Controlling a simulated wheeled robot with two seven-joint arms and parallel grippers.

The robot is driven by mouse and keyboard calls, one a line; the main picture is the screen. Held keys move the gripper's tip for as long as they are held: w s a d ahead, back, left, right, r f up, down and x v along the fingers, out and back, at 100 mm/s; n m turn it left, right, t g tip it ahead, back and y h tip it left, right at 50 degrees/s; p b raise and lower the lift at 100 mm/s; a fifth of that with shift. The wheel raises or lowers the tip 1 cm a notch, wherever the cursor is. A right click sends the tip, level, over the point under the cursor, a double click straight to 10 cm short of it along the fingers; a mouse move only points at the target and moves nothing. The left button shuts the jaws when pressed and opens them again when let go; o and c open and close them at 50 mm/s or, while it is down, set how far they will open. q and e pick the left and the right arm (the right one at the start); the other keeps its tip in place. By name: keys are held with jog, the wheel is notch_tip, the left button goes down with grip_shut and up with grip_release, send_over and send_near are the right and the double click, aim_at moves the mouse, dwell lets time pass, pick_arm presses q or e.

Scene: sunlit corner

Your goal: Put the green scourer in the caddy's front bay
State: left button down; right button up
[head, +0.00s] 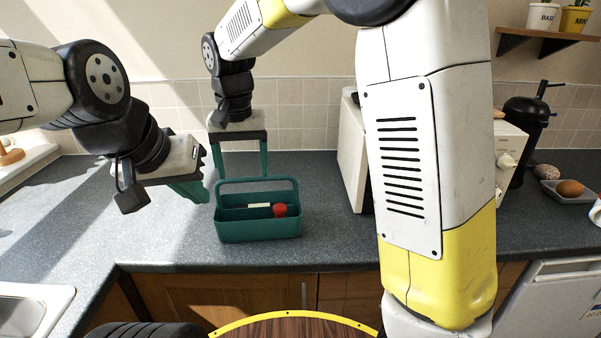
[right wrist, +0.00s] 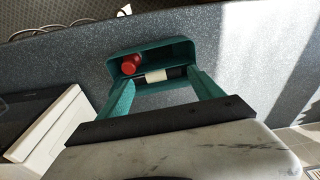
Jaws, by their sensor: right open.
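The teal caddy (head: 258,231) stands on the counter with its handle upright. A red-capped item (head: 280,210) and a cream item (head: 259,205) are inside; both show in the right wrist view, the red one (right wrist: 130,64) beside the cream one (right wrist: 156,76). I cannot make out a green scourer in either view. My right gripper (head: 239,177) points down, its teal fingers spread wide and empty, at the back of the caddy by the handle. My left gripper (head: 193,192) is left of the caddy, apart from it; its finger gap is hidden.
A white appliance (head: 352,155) stands right of the caddy, partly hidden by my right arm. A sink (head: 35,308) is at the front left.

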jog(key=s+d+r+t+y, duration=0.1)
jog(key=s+d+r+t, duration=0.1)
jog(key=s+d, duration=0.6)
jog(key=s+d+r+t+y, duration=0.1)
jog(key=s+d+r+t, duration=0.1)
jog(key=s+d, duration=0.6)
jog(key=d, duration=0.7)
jog(key=shift+t, duration=0.4)
jog(key=shift+r, duration=0.15)
